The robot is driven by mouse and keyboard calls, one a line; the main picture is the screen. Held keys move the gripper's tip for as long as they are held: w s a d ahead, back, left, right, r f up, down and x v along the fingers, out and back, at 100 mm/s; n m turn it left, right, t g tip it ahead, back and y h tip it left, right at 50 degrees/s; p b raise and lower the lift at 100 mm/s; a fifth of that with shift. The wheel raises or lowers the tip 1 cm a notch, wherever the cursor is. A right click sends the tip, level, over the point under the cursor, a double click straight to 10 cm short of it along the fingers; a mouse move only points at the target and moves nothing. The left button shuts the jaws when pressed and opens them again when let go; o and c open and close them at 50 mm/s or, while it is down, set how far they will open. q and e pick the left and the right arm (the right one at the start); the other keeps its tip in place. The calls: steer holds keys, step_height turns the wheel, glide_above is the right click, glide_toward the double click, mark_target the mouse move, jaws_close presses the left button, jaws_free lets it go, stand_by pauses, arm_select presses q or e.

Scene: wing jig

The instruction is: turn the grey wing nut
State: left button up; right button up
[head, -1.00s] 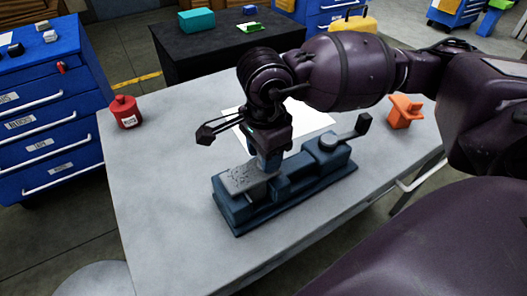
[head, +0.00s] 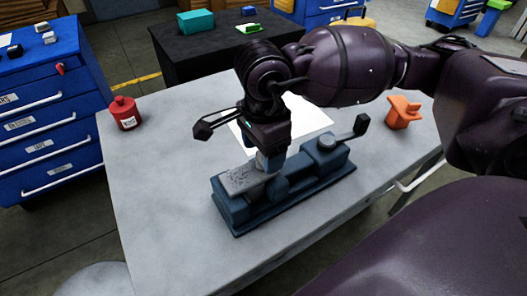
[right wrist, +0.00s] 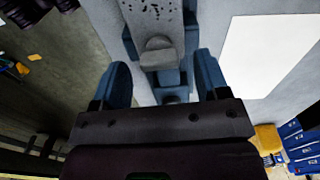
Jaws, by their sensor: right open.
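A dark blue jig (head: 240,222) lies on the grey table, with a speckled grey plate (head: 243,179) on its left end. The plate also shows at the top of the right wrist view (right wrist: 150,14). A rounded grey piece, which looks like the grey wing nut (right wrist: 158,52), stands by the plate's end. In the head view my right gripper (head: 268,163) hides it. My right gripper points down at the jig, and its two blue fingers (right wrist: 162,84) are apart with the grey piece seen between them, not visibly touching it. My left gripper is not in view.
The jig's right end has a round knob (head: 326,143) and a raised lever (head: 361,125). A white sheet (head: 308,119) lies behind the jig. A red can (head: 124,113) stands at the table's left, an orange object (head: 403,112) at its right. The table's front left is clear.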

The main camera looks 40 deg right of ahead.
step_height(320, 180, up, 10)
steer(key=p, duration=0.1)
steer(key=shift+f, duration=0.25)
stand_by(0.4)
steer(key=shift+s, duration=0.15)
